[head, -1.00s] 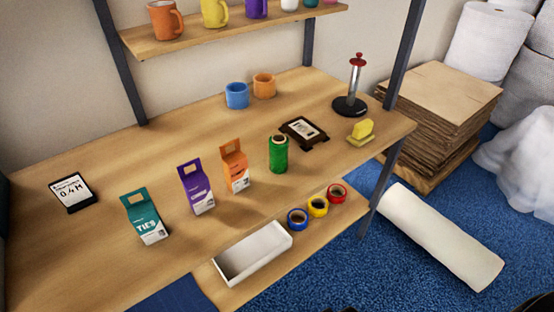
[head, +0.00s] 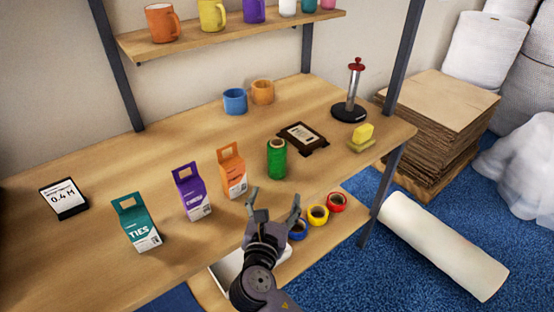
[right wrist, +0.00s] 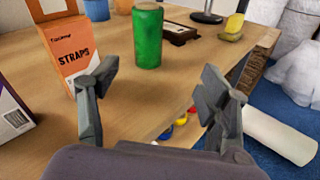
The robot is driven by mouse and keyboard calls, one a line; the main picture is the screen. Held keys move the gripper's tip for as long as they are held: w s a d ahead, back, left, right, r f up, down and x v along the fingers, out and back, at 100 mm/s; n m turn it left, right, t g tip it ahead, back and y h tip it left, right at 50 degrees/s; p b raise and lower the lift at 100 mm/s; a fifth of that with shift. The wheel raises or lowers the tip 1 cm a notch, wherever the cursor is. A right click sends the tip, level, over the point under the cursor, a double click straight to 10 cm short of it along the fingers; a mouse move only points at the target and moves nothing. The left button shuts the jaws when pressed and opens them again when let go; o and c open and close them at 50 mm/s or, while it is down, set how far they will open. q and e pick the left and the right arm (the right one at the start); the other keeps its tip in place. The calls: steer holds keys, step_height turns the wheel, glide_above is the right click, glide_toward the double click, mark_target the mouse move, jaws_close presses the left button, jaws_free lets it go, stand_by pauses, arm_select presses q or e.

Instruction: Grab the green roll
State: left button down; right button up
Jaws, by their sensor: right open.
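The green roll (head: 277,158) stands upright on the wooden table, near its front edge. It also shows in the right wrist view (right wrist: 147,36), beyond and between my fingers. My right gripper (head: 272,202) is open and empty, in front of the roll and apart from it. Its two fingers (right wrist: 162,98) spread wide at either side in the right wrist view. My left gripper is in neither view.
An orange straps box (head: 232,171) stands close left of the roll, with a purple box (head: 192,192) and a teal ties box (head: 137,223) further left. A dark framed plaque (head: 303,137) lies behind right. Tape rolls (head: 317,215) sit on the lower shelf.

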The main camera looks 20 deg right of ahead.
step_height(320, 180, up, 3)
steer(key=w+a+n+t, duration=0.1)
steer(key=w+a+n, duration=0.1)
steer(key=n, duration=0.1)
steer(key=p, duration=0.2)
glide_toward(277, 142)
steer(key=w, duration=0.1)
steer(key=w+d+f, duration=0.1)
steer(key=w, duration=0.1)
steer(key=shift+w+d+f, duration=0.15)
steer(key=shift+w+d, duration=0.05)
steer(key=shift+w, duration=0.05)
steer(key=shift+w+d, duration=0.25)
steer(key=shift+w, duration=0.25)
steer(key=x, duration=0.4)
steer(key=shift+d+r, duration=0.2)
steer(key=shift+r, duration=0.05)
steer(key=shift+w+d+f, duration=0.1)
steer(key=shift+w+d, duration=0.1)
steer(key=shift+w, duration=0.35)
steer(key=shift+s, duration=0.1)
steer(key=shift+c, duration=0.3)
jaws_close()
